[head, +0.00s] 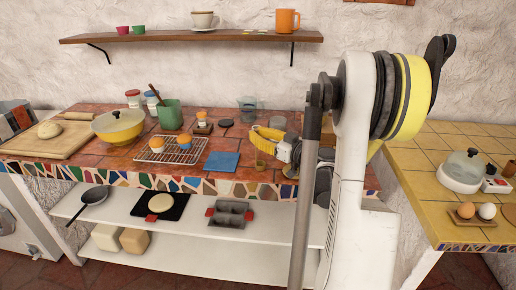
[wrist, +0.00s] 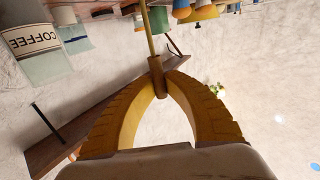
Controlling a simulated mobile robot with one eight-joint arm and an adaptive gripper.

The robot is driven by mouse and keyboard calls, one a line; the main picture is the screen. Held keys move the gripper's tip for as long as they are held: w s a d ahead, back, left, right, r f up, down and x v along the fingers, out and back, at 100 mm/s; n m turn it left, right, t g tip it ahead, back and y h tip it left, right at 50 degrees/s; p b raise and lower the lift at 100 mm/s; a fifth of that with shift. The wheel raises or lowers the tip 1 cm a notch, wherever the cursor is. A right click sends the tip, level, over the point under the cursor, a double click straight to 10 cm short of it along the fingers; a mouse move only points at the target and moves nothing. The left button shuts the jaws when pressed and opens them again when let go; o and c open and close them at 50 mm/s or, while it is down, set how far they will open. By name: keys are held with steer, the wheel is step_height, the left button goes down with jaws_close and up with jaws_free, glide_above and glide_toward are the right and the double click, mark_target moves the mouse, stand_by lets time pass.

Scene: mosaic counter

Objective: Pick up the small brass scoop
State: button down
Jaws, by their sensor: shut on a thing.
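My gripper (head: 254,134) is at the right part of the tiled counter, low over the top, its yellow fingers pointing left. In the wrist view my gripper (wrist: 158,82) has its two curved fingers closed together at the tips on the small brass scoop (wrist: 151,33). A brownish piece of it sits between the fingertips, and a thin brass-coloured rod runs up from there out of the picture. Its far end is cut off. In the head view I cannot make out the held scoop clearly at the fingertips.
A small brass-coloured round thing (head: 260,165) stands on the counter below the gripper. A clear jug (head: 247,108) stands behind. A wooden shelf (head: 190,37) hangs above.

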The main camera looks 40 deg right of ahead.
steer(key=shift+r+p, duration=0.35)
steer(key=shift+r, duration=0.25)
steer(key=s+d+r+p, duration=0.6)
steer(key=d+r, duration=0.3)
steer(key=r, duration=0.1)
steer(key=w+d+r+p, duration=0.2)
steer(key=w+d+r, duration=0.1)
steer(key=w, duration=0.3)
steer(key=w+d+r+p, duration=0.3)
steer(key=w+d, duration=0.1)
steer(key=w, duration=0.3)
step_height(320, 180, down, 12)
steer(key=b, duration=0.8)
steer(key=shift+s, duration=0.35)
steer(key=shift+a+r, duration=0.1)
step_height(320, 180, up, 10)
steer(key=p, duration=0.5)
steer(key=shift+p, duration=0.4)
